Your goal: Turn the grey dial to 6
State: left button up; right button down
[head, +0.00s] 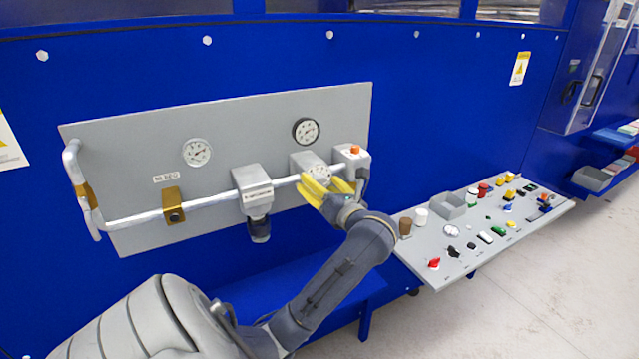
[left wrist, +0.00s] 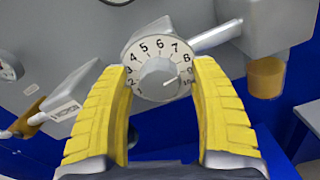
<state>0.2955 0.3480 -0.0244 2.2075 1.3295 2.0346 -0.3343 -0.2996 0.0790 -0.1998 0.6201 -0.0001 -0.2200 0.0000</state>
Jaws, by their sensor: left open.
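The grey dial (head: 319,171) is on the front of a grey box on the wall panel. In the left wrist view the dial's knob (left wrist: 158,77) sits in a round white face with black numbers, 6 near the top. A pale mark on the knob seems to point right, near 9 or 10; the exact value is hard to tell. My left gripper (head: 322,187) is open, with its yellow fingers either side of the knob. In the left wrist view the gripper (left wrist: 160,68) shows gaps between fingers and knob; whether the tips touch the face is unclear.
A white pipe (head: 140,218) runs along the panel (head: 120,145) through a grey box (head: 252,188) left of the dial. A box with an orange button (head: 354,150) stands close on the right. A sloped control board (head: 462,262) with several knobs lies further right.

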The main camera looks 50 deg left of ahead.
dwell(0.3)
pick_arm(q)
jog(key=c, duration=1.3)
